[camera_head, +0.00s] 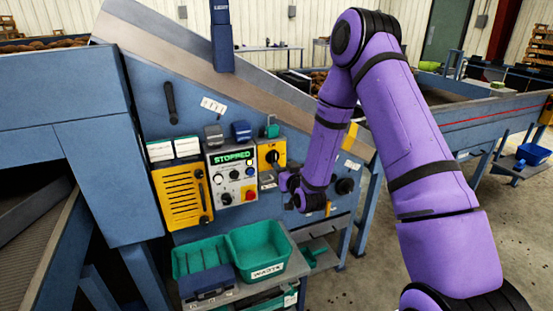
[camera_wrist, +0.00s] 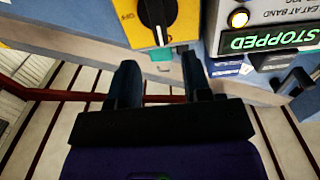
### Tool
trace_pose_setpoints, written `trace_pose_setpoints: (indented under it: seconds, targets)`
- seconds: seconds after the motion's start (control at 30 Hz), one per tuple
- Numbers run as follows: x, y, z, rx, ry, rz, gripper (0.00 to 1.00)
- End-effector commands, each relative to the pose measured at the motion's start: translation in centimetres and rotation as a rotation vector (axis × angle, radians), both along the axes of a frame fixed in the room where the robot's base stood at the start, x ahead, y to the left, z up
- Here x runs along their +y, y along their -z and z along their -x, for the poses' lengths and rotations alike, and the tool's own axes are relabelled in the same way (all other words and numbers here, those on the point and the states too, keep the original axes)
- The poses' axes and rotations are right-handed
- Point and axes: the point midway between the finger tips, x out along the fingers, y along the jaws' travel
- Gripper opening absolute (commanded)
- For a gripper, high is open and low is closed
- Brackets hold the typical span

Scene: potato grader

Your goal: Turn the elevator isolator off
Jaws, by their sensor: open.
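The isolator (camera_head: 272,155) is a yellow box with a black rotary knob, on the blue machine panel right of the STOPPED display. In the wrist view the yellow isolator plate (camera_wrist: 134,26) is at the top, with the black knob (camera_wrist: 155,12) partly cut off. A pale mark on the knob points down the picture, and OFF lettering is to its left. My gripper (camera_wrist: 161,64) is open and empty, its two dark fingers reaching toward the plate, apart from the knob. In the head view it is at the end of the purple arm, just below and right of the isolator.
A control box (camera_head: 232,174) with a green STOPPED display, buttons and a red knob is beside the isolator. A yellow louvred panel (camera_head: 183,196) is farther left. Green bins (camera_head: 268,250) stand below. Another dark knob (camera_head: 345,186) is to the right.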

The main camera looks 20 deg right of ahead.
Motion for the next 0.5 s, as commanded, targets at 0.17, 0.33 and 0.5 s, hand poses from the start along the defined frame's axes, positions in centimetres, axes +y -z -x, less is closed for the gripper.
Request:
trace_pose_setpoints:
  seconds: [0.17, 0.33, 0.5]
  targets:
    - [0.0, -0.1, -3.3, -0.002, 0.001, 0.0, 0.45]
    - [0.0, 0.0, -5.5, 0.0, 0.001, 0.0, 0.45]
    - [0.0, 0.0, -6.7, 0.001, 0.0, 0.0, 0.45]
